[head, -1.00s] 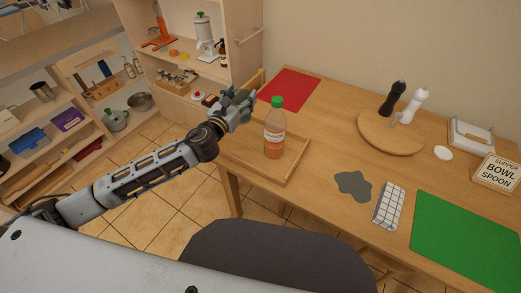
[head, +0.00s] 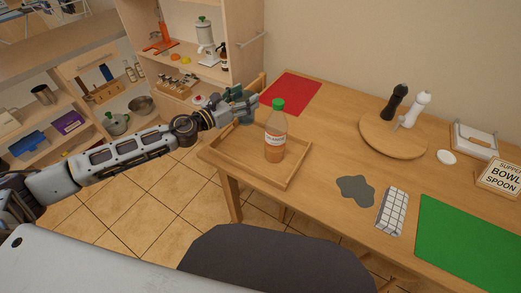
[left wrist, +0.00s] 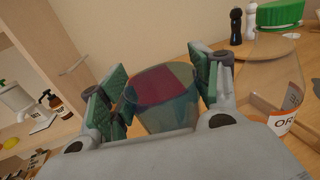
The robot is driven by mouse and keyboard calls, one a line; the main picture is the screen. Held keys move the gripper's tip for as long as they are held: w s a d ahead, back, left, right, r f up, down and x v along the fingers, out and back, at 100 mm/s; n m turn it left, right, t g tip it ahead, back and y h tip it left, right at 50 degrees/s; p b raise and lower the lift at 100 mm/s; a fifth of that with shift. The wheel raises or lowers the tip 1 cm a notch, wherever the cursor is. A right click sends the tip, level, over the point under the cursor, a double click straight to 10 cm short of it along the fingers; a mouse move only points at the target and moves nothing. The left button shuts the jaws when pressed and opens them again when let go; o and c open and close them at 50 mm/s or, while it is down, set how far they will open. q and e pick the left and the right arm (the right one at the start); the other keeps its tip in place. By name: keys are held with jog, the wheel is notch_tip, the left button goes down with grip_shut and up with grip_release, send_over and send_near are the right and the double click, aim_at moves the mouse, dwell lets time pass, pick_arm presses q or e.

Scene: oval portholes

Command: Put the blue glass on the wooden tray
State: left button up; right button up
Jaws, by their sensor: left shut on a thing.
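The blue glass (left wrist: 160,95) is see-through and sits between the fingers of my left gripper (left wrist: 162,92) in the left wrist view. In the head view the left gripper (head: 243,105) is shut on it, above the far left part of the wooden tray (head: 235,152); the glass is mostly hidden there by the fingers. The tray lies at the table's left end. A juice bottle (head: 275,142) with a green cap stands upright on it, just right of the gripper. The bottle also shows close by at the right of the left wrist view (left wrist: 265,80). My right gripper is out of view.
A red mat (head: 291,93) lies behind the tray. The tray's front left is clear.

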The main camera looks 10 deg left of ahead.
pick_arm(q)
jog(key=shift+s+a+f+m+g+h, duration=0.15)
jog(key=shift+a+f+m+g+h, duration=0.1)
jog(key=shift+m+g+h, duration=0.2)
jog(key=shift+s+a+f+m+g+h, duration=0.1)
jog(key=shift+f+m+g+h, duration=0.1)
jog(key=shift+m+g+h, duration=0.25)
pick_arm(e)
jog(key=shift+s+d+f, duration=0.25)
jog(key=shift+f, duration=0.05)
pick_arm(q)
jog(key=shift+f, duration=0.15)
jog(key=shift+f, duration=0.25)
notch_tip(320, 180, down, 4)
jog(key=shift+r+b, duration=0.25)
jog(key=shift+b, duration=0.5)
jog(key=shift+f, duration=0.8)
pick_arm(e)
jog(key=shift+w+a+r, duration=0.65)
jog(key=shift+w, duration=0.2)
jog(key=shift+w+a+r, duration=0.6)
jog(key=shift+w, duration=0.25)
